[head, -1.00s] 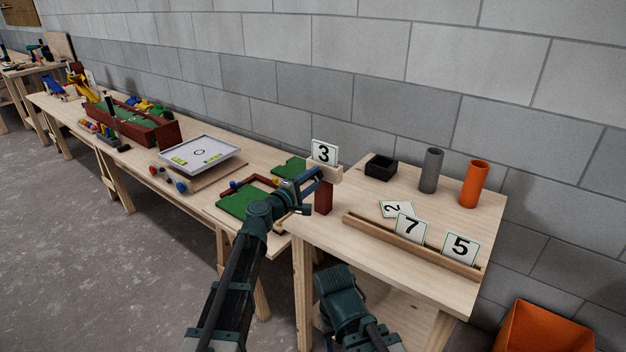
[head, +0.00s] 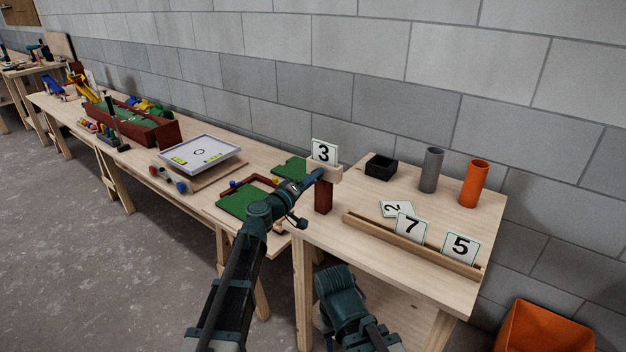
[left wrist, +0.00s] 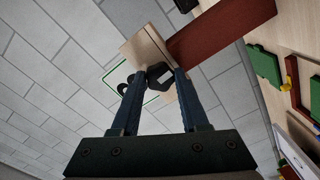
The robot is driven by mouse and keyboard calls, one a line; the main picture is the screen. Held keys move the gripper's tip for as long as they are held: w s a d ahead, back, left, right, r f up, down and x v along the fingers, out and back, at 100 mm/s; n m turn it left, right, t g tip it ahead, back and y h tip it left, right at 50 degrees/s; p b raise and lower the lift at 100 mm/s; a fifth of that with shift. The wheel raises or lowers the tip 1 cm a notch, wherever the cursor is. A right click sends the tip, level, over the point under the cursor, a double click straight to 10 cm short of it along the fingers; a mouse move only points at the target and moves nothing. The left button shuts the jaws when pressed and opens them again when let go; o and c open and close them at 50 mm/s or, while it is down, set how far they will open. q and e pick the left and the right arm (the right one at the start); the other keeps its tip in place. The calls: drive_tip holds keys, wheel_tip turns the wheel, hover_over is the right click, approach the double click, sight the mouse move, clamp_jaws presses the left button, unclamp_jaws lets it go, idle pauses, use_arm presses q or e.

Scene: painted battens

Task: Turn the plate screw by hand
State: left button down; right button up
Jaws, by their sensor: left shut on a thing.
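A white plate with the number 3 (head: 324,151) stands upright in a pale wooden block (head: 331,171) on top of a dark red post (head: 323,198), at the left part of the near table. My left gripper (head: 317,175) is at the front of this block. In the left wrist view, its two blue fingers are shut on the dark plate screw (left wrist: 160,76), against the block (left wrist: 148,46). The red post also shows there (left wrist: 222,30). In the head view the screw is hidden by the gripper. My right arm shows at the bottom, but its fingers do not.
A wooden rail (head: 445,256) holds plates 7 (head: 410,228) and 5 (head: 460,247); plate 2 (head: 395,209) lies behind it. A black box (head: 380,167), grey tube (head: 431,170) and orange tube (head: 473,184) stand farther back. Green boards (head: 245,203) lie left of the post.

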use_arm(q)
drive_tip(key=shift+s, duration=0.1)
idle(0.3)
drive_tip(key=shift+c, duration=2)
unclamp_jaws()
drive_tip(key=v, duration=1.3)
drive_tip(key=shift+s+a, duration=0.3)
